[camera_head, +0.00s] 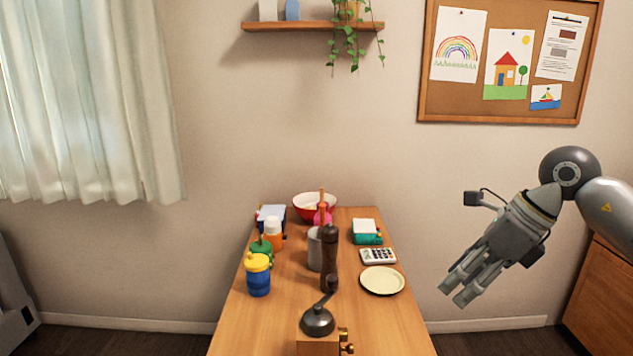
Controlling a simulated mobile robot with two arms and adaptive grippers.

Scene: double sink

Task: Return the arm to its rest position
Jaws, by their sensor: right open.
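My right gripper (456,295) hangs to the right of the wooden table (270,325), over open floor. Its fingers point down and to the left, they are apart, and nothing is between them. The right arm (605,205) comes in from the right edge with its wrist raised above table height. The gripper is clear of the table and touches nothing. My left gripper is not in this view.
On the table stand a dark pepper mill (330,260), a coffee grinder (318,322), a cream plate (382,280), a calculator (378,256), a blue cup with yellow lid (258,276) and a red bowl (310,204). A wooden cabinet (603,300) stands at the far right, behind my arm.

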